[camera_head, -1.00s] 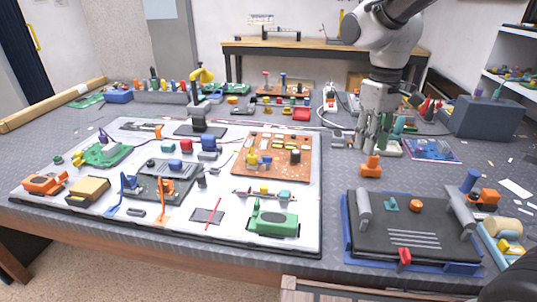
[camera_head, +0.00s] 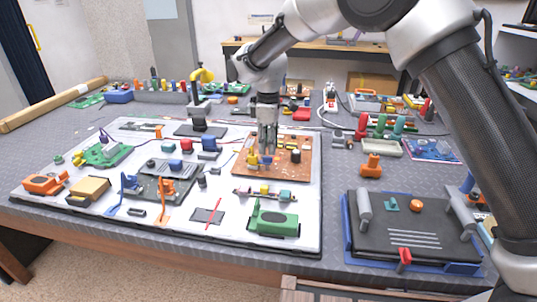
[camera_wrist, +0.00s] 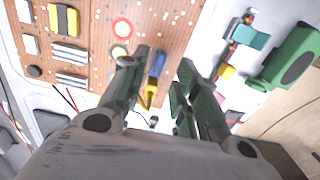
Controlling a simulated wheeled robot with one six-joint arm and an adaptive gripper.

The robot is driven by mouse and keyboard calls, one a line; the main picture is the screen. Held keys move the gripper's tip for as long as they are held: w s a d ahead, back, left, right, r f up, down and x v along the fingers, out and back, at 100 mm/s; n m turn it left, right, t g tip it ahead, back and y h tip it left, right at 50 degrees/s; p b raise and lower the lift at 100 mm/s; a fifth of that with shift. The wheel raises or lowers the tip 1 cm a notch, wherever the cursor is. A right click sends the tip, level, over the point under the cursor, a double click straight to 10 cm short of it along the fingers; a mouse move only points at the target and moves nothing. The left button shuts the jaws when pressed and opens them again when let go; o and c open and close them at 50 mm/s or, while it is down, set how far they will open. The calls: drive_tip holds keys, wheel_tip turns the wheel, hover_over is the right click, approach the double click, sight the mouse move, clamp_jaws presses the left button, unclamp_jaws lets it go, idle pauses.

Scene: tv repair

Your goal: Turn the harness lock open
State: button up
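My gripper (camera_head: 268,150) points down over the front-left part of the brown circuit board (camera_head: 302,172). In the wrist view my gripper's two fingers (camera_wrist: 160,90) are apart, with a small blue and yellow part (camera_wrist: 155,80) showing between them at the board's edge. I cannot tell whether the fingers touch that part. I cannot tell for certain which part is the harness lock. A thin strip with coloured blocks (camera_head: 264,193) lies on the white panel in front of the board; its teal block (camera_wrist: 246,36) shows in the wrist view.
The white panel (camera_head: 110,200) also carries a green block (camera_head: 273,219) and an orange lever (camera_head: 165,188). A black unit on a blue base (camera_head: 410,232) stands at the right, below my arm. A rack of coloured handles (camera_head: 380,130) is behind it.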

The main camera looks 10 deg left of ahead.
sight(269, 157)
drive_tip(key=shift+f, duration=2)
clamp_jaws()
